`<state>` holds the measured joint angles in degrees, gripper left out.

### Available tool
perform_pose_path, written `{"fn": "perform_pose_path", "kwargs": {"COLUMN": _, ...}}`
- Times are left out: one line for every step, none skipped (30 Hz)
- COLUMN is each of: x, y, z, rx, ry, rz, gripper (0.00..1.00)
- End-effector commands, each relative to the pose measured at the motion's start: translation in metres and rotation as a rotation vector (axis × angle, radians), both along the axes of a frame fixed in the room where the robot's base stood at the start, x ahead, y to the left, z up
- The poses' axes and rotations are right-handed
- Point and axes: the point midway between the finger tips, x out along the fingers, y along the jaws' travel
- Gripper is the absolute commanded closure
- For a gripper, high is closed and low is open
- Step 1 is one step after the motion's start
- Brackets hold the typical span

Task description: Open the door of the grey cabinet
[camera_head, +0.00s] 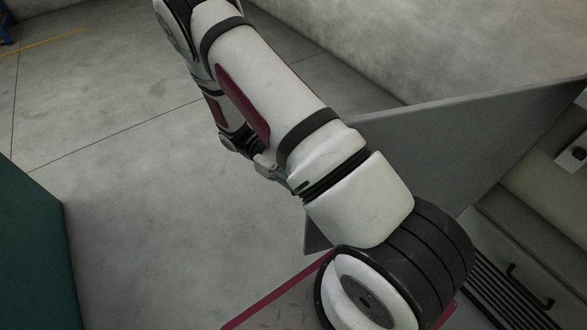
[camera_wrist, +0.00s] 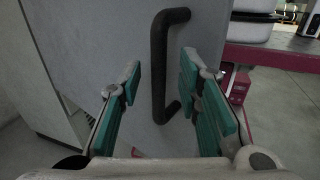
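The grey cabinet's door is a flat grey panel (camera_head: 440,135) in the head view, standing out at an angle into the room. In the wrist view the door (camera_wrist: 85,40) fills the upper middle, with a dark upright bar handle (camera_wrist: 158,65). My gripper (camera_wrist: 161,72) is open, its teal-padded fingers on either side of the handle, with gaps visible on both sides. In the head view my gripper (camera_head: 266,166) is small and mostly hidden behind my arm. The door's hinge and most of the cabinet body are hidden.
A drawer unit with dark handles (camera_head: 528,285) stands at the lower right of the head view. A dark green block (camera_head: 35,250) stands at the left. Bare concrete floor (camera_head: 130,190) lies between. A dark red shelf edge (camera_wrist: 268,56) shows at the wrist view's right.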

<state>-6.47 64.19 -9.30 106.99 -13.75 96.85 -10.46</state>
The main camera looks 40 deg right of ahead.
Motion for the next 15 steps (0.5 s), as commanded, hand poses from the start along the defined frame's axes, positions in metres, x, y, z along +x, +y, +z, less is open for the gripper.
{"fn": "perform_pose_path", "kwargs": {"x": 0.008, "y": 0.003, "z": -0.001, "rx": 0.001, "ry": -0.003, "rz": 0.001, "gripper": 0.69}}
{"fn": "perform_pose_path", "kwargs": {"x": 0.014, "y": 0.004, "z": -0.001, "rx": 0.001, "ry": -0.003, "rz": 0.001, "gripper": 0.69}}
{"fn": "perform_pose_path", "kwargs": {"x": 0.021, "y": 0.006, "z": -0.001, "rx": 0.001, "ry": -0.002, "rz": 0.001, "gripper": 0.69}}
{"fn": "perform_pose_path", "kwargs": {"x": 0.028, "y": 0.008, "z": -0.001, "rx": 0.001, "ry": -0.004, "rz": 0.001, "gripper": 0.69}}
{"fn": "perform_pose_path", "kwargs": {"x": 0.034, "y": 0.010, "z": -0.001, "rx": 0.001, "ry": -0.004, "rz": 0.001, "gripper": 0.69}}
{"fn": "perform_pose_path", "kwargs": {"x": 0.042, "y": 0.012, "z": -0.001, "rx": 0.001, "ry": -0.004, "rz": 0.001, "gripper": 0.69}}
{"fn": "perform_pose_path", "kwargs": {"x": 0.048, "y": 0.014, "z": -0.001, "rx": 0.002, "ry": -0.003, "rz": 0.001, "gripper": 0.69}}
{"fn": "perform_pose_path", "kwargs": {"x": 0.053, "y": 0.016, "z": -0.001, "rx": 0.002, "ry": -0.003, "rz": 0.002, "gripper": 0.69}}
{"fn": "perform_pose_path", "kwargs": {"x": 0.061, "y": 0.018, "z": -0.001, "rx": 0.002, "ry": -0.004, "rz": 0.002, "gripper": 0.69}}
{"fn": "perform_pose_path", "kwargs": {"x": 0.066, "y": 0.020, "z": -0.001, "rx": 0.002, "ry": -0.003, "rz": 0.002, "gripper": 0.69}}
{"fn": "perform_pose_path", "kwargs": {"x": 0.071, "y": 0.021, "z": -0.001, "rx": 0.002, "ry": -0.003, "rz": 0.002, "gripper": 0.69}}
{"fn": "perform_pose_path", "kwargs": {"x": 0.077, "y": 0.023, "z": -0.001, "rx": 0.002, "ry": -0.003, "rz": 0.002, "gripper": 0.69}}
{"fn": "perform_pose_path", "kwargs": {"x": 0.081, "y": 0.024, "z": -0.001, "rx": 0.002, "ry": -0.003, "rz": 0.002, "gripper": 0.69}}
{"fn": "perform_pose_path", "kwargs": {"x": 0.084, "y": 0.025, "z": -0.001, "rx": 0.002, "ry": -0.003, "rz": 0.002, "gripper": 0.69}}
{"fn": "perform_pose_path", "kwargs": {"x": 0.088, "y": 0.027, "z": -0.001, "rx": 0.002, "ry": -0.002, "rz": 0.002, "gripper": 0.69}}
